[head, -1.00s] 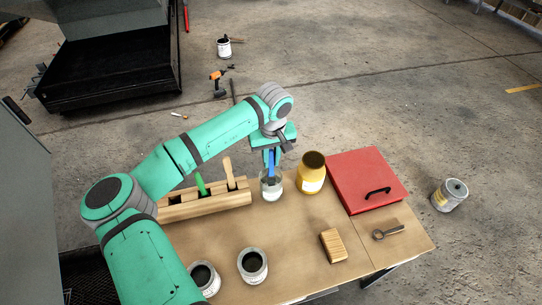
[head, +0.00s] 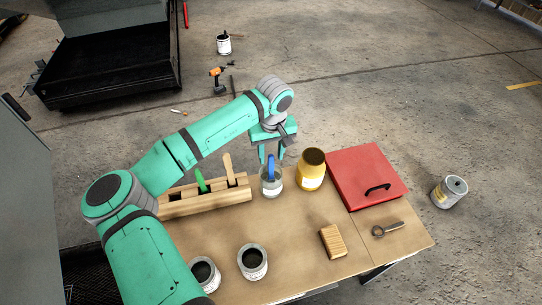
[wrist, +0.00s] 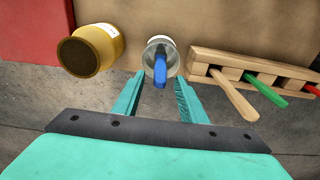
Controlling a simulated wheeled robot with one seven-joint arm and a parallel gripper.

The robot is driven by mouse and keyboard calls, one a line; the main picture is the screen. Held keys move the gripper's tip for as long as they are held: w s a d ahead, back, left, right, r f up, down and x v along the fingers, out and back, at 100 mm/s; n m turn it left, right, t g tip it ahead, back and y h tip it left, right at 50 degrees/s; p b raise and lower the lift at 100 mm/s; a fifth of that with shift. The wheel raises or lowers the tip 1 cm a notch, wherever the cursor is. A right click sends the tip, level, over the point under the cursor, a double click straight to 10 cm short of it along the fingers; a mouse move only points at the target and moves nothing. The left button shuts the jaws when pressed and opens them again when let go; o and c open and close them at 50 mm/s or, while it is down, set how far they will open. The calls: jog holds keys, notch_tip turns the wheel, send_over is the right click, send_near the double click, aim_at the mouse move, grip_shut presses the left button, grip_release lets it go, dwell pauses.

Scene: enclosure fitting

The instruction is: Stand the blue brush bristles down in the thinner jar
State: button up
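The blue brush (head: 271,166) stands in the clear thinner jar (head: 271,188), its blue handle sticking up above the rim. In the wrist view the blue handle (wrist: 160,70) leans toward my gripper, and the jar (wrist: 161,48) surrounds its lower part. The bristles are hidden inside the jar. My gripper (head: 271,152) is above and behind the jar. In the wrist view my gripper (wrist: 158,90) has its two fingers wide apart, with clear gaps on both sides of the handle.
A yellow jar (head: 311,170) stands right of the thinner jar. A wooden rack (head: 215,200) with a green-handled and a wooden-handled brush is to the left. A red case (head: 362,178), a wooden block (head: 332,242), a magnifier-like tool (head: 388,230) and two open cans (head: 252,262) are also on the table.

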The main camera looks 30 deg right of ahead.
notch_tip(320, 180, up, 10)
jog(key=shift+s+f, duration=0.25)
jog(key=shift+s, duration=0.2)
jog(key=shift+a, duration=0.1)
dwell(0.7)
